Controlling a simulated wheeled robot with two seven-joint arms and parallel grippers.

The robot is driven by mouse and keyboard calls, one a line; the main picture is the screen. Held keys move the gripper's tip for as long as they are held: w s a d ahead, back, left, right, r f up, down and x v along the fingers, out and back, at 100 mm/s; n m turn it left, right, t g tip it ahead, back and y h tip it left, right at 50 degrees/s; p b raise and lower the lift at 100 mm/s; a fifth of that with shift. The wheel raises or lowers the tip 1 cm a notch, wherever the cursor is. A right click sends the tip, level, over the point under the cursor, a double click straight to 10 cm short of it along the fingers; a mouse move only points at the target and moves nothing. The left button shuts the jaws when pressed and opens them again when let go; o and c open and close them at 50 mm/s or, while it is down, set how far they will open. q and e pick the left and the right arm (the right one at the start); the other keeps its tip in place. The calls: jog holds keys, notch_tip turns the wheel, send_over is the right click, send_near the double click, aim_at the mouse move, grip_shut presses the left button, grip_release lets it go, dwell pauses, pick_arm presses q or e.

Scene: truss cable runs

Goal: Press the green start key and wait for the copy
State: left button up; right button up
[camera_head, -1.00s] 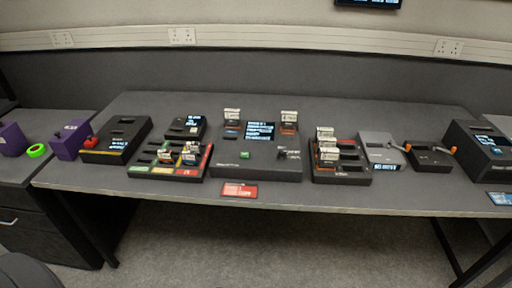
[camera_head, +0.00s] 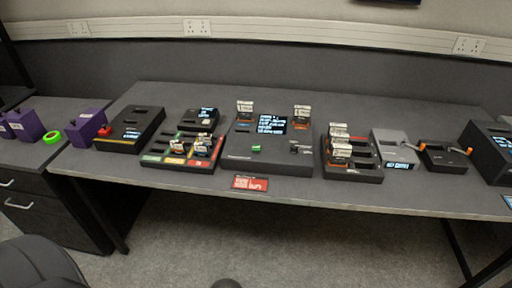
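The green start key (camera_head: 256,149) sits on the front part of a dark copy station (camera_head: 270,163) in the middle of the desk. The station has a lit screen (camera_head: 272,124) with lines of text too small to read. One cartridge-like piece (camera_head: 245,108) stands upright at its back left and another (camera_head: 302,113) at its back right. Neither gripper shows in the head view, and nothing touches the key.
A sorting tray (camera_head: 180,158) with coloured labels is left of the station. A rack (camera_head: 352,172) with several upright pieces is right of it. A red card (camera_head: 250,183) is on the desk's front edge. Grey floor lies in front; a dark chair (camera_head: 40,265) is at lower left.

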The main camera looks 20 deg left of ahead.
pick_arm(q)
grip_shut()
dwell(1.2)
